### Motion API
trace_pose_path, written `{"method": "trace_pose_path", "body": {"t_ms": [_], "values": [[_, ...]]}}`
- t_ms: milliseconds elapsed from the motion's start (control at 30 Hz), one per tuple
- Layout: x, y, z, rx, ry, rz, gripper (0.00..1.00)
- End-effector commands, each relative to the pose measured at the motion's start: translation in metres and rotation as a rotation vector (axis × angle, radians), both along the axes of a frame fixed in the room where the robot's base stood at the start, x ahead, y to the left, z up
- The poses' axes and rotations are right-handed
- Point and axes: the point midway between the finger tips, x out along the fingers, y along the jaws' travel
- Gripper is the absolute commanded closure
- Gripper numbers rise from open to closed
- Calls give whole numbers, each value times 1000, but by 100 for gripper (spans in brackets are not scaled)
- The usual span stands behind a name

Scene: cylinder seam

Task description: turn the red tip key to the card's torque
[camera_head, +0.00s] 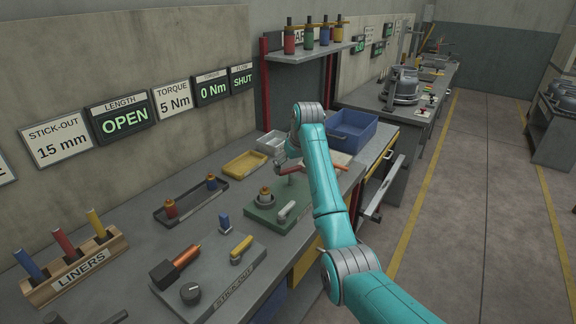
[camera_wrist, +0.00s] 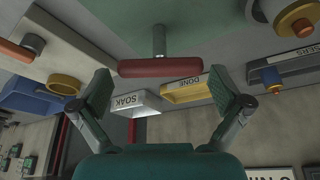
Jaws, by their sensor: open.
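The red tip key is a T-shaped tool with a red crossbar (camera_wrist: 159,68) and a grey stem in the wrist view. In the head view its bar (camera_head: 281,168) shows small above the green fixture (camera_head: 262,214), partly hidden by my arm. My gripper (camera_wrist: 166,92) is open, with a finger on each side of the bar and clear gaps to both ends. Nothing is held. The torque card (camera_head: 174,98) on the wall reads 5 Nm.
A yellow tray (camera_head: 244,165), a pale tray (camera_head: 271,143) and a blue bin (camera_head: 352,131) stand around the fixture. A grey stick-out block (camera_head: 210,270) and a liner rack (camera_head: 75,268) are nearer.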

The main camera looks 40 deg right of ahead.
Motion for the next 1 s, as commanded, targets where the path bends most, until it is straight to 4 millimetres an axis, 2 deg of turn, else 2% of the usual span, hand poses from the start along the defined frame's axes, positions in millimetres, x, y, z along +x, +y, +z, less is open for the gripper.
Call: {"method": "trace_pose_path", "body": {"t_ms": [267, 400, 433, 667, 1000], "values": [[0, 0, -1, 0, -1, 0, 0], [0, 0, -1, 0, -1, 0, 35], [0, 0, -1, 0, -1, 0, 41], [0, 1, -1, -2, 0, -41, 41], [2, 4, 0, 0, 0, -368, 41]]}}
